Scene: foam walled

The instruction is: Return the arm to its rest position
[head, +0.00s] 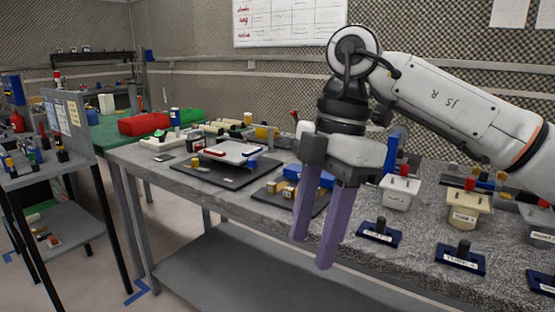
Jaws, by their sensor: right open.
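My right arm (460,110) comes in from the right, raised over the grey workbench (230,190). My right gripper (322,220) has two long purple fingers pointing down, spread apart with nothing between them. It hangs at the front side of the bench and hides part of the bench top behind it. My left gripper is not in the head view.
On the bench are a dark mat with a white tray (232,150), yellowish blocks (290,190), labelled boxes (462,208) and blue-based holders (460,260). A grey shelf cart (45,175) stands at left. Floor between cart and bench is free.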

